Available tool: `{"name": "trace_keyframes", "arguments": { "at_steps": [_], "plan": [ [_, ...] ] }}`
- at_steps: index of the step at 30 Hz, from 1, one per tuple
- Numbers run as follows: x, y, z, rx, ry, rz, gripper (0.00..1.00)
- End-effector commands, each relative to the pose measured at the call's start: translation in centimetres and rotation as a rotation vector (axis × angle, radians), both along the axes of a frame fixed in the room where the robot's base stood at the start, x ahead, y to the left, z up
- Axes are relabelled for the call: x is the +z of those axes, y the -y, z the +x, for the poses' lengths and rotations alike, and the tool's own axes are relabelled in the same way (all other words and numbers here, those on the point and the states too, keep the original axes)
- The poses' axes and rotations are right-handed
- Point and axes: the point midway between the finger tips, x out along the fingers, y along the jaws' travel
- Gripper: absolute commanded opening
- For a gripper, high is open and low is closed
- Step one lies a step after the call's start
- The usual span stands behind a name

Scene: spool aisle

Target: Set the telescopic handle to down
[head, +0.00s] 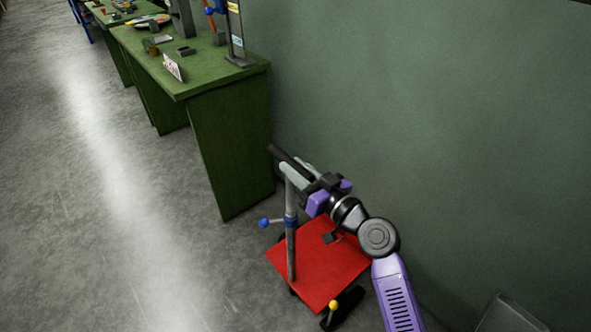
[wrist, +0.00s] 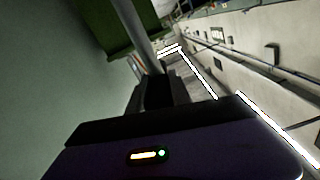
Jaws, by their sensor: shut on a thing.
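The telescopic handle is a grey tube handle (head: 291,176) with a dark end, standing up from a small cart with a red deck (head: 318,268). A blue collar is on its post and a blue knob (head: 264,222) sticks out to the left. My gripper (head: 303,180) is at the top of the handle, above the deck. In the wrist view my gripper (wrist: 158,92) is shut on a grey bar of the handle (wrist: 138,35), which runs up and left from between the fingers. The fingertips are partly hidden in the head view.
A green workbench (head: 190,78) with several small items and a white card (head: 172,67) stands to the left of the cart. A green wall (head: 430,120) is close behind on the right. Grey floor (head: 120,220) at the left is clear. A yellow knob (head: 333,305) is at the cart's front.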

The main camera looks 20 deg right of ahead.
Motion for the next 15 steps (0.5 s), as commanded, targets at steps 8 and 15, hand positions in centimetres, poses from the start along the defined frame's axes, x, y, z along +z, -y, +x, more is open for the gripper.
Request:
{"name": "trace_keyframes", "arguments": {
  "at_steps": [8,15],
  "plan": [
    [-6.3,-0.1,-0.1,0.002,-0.002,0.002,0.0],
    [-9.9,0.0,-0.1,0.003,-0.003,0.002,0.0]
  ]
}}
